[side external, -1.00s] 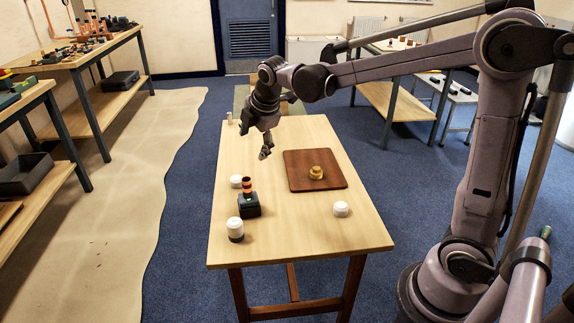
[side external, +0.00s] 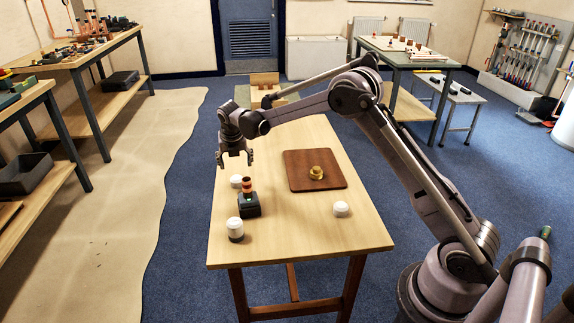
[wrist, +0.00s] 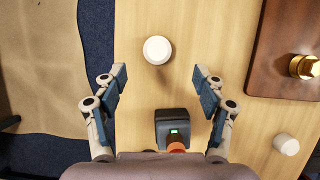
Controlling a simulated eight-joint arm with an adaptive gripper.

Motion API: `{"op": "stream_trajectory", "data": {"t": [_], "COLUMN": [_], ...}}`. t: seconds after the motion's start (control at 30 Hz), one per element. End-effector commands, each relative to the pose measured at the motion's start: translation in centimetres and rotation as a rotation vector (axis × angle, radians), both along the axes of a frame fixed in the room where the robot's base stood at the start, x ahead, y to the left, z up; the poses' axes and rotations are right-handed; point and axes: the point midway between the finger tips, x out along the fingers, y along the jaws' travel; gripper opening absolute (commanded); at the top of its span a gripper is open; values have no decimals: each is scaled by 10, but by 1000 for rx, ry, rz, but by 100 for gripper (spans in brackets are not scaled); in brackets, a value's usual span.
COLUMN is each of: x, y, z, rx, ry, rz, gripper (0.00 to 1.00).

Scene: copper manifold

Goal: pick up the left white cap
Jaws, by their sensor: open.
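A white cap (side external: 236,181) sits at the left of the table, behind a black block with a copper-coloured post (side external: 248,190). In the wrist view this cap (wrist: 157,50) is seen from above, beyond my fingertips and between their lines. My gripper (side external: 235,164) is open and empty, pointing down above the table's left side, over the cap's area and not touching it. Its spread fingers also show in the wrist view (wrist: 158,82). Another white cap (side external: 340,208) stands on the right; it also shows in the wrist view (wrist: 286,144).
A white-topped piece with a dark band (side external: 235,229) stands at the front left of the wooden table (side external: 290,235). The black block (wrist: 176,126) lies between my fingers in the wrist view. A brown board (side external: 331,172) holds a brass fitting (side external: 317,173) to the right.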

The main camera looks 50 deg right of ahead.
Motion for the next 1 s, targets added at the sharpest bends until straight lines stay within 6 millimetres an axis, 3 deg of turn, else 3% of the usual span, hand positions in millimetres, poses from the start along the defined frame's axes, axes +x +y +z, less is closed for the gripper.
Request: {"op": "stream_trajectory", "data": {"t": [0.1,0.43,0.7,1.0], "x": [6,12,21,23], "y": [-4,-8,-13,-15], "z": [-17,-40,-73,-82], "rx": [1,2,0,0], "ry": [-1,-2,-2,-1], "rz": [-1,-2,-4,-4], "gripper": [71,71,71,71]}}
